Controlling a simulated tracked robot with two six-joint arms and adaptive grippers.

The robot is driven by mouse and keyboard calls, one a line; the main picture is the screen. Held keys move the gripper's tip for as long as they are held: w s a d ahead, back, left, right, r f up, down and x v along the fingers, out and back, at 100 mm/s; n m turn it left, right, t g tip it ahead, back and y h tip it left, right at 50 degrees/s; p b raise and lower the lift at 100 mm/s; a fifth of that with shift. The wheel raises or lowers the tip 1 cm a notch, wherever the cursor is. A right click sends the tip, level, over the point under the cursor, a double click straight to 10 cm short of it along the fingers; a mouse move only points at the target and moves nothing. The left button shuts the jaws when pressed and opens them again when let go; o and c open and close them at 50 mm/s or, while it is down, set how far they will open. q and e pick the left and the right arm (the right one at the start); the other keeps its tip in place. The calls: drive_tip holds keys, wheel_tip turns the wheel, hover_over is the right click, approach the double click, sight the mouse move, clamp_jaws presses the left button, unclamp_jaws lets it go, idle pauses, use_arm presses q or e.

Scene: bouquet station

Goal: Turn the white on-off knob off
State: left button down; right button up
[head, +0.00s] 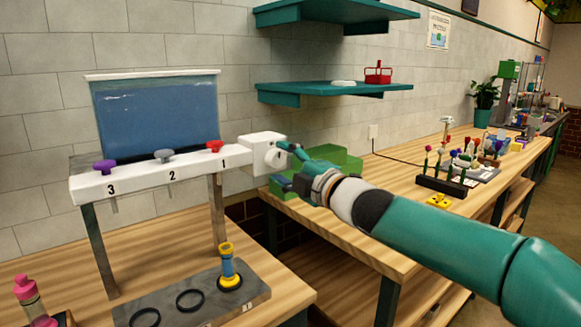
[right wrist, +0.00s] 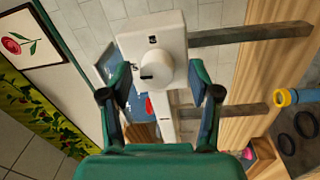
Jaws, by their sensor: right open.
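The white on-off knob (right wrist: 160,66) sits on the front of a white box (right wrist: 152,36) at the end of the dispenser bar; the box also shows in the head view (head: 257,147). The knob is round with a dark mark near its edge. My right gripper (right wrist: 158,78) is open, with a finger on each side of the knob and a visible gap on both sides. I cannot tell how far the fingertips are from the box. In the head view the right gripper (head: 291,153) is at the box's right side and partly hides the knob. My left gripper is not in view.
The bar (head: 140,180) has purple, grey and red taps under a blue water tank (head: 155,108). A yellow-blue vial (head: 228,265) stands on a grey plate below. A green crate (head: 335,157) is behind my right gripper, and teal shelves (head: 330,90) are above.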

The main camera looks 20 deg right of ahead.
drive_tip(key=v, duration=1.2)
drive_tip(key=shift+f, duration=0.2)
